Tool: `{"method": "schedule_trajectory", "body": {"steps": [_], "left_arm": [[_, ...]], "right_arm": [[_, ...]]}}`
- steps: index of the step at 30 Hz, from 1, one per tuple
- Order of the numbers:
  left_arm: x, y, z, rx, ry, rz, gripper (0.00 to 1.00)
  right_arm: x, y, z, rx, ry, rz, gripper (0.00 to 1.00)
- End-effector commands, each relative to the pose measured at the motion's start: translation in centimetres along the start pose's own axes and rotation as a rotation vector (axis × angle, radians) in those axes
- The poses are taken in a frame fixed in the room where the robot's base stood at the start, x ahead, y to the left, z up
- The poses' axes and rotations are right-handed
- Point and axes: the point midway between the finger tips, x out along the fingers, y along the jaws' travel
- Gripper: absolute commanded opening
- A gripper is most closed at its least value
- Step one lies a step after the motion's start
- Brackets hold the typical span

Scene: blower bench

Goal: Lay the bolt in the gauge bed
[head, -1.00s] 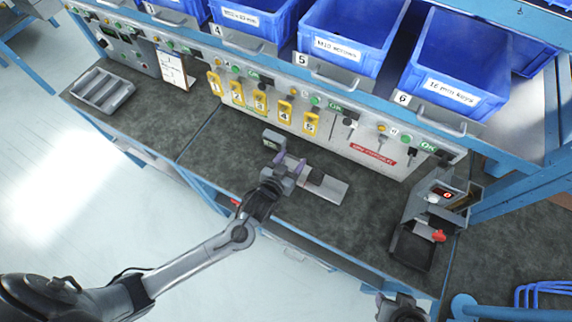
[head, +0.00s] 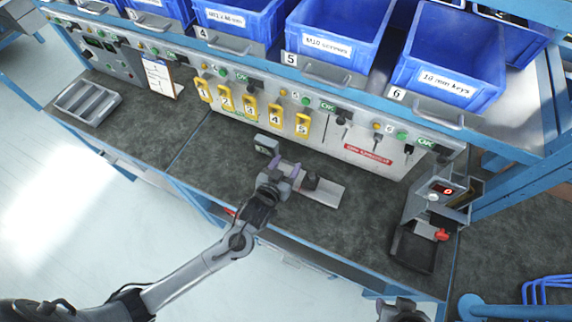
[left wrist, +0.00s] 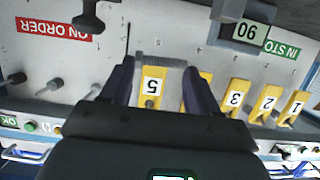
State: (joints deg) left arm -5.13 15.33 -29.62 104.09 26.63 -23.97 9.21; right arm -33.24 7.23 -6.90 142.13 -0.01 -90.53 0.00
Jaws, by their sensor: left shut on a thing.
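My left gripper (head: 288,172) is over the left part of the gauge, a silver plate (head: 328,195) with a dark block (head: 313,182) and a small display unit (head: 267,144). In the left wrist view its two dark purple fingers (left wrist: 160,72) are shut on a short grey piece (left wrist: 160,61), which looks like the bolt. In the head view the bolt is hidden by the gripper. I cannot tell whether it touches the gauge bed. The display unit, reading 90, also shows in the left wrist view (left wrist: 242,28). A part of my right gripper (head: 402,310) shows at the bottom edge.
A grey compartment tray (head: 87,101) lies far left. A device with a red digit display (head: 442,190) and a dark tray (head: 412,250) stands at right. Yellow numbered tags (head: 249,110) line the back panel.

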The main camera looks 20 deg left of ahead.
Motion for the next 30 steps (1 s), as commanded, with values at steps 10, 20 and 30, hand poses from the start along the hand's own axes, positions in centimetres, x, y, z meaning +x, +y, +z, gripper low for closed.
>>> {"method": "schedule_trajectory", "body": {"steps": [10, 20, 30], "left_arm": [[0.6, 0.0, 1.8, -0.002, -0.002, 0.0, 0.3], [1.3, 0.0, 4.1, -0.002, -0.002, 0.0, 0.3], [1.4, 0.0, 4.6, -0.002, -0.002, 0.0, 0.3]], "right_arm": [[0.6, -0.1, 0.2, 0.002, 0.0, -0.001, 0.43], [1.8, -0.2, 0.5, 0.008, 0.0, -0.006, 0.43], [1.9, -0.3, 0.6, 0.009, 0.0, -0.007, 0.43]]}}
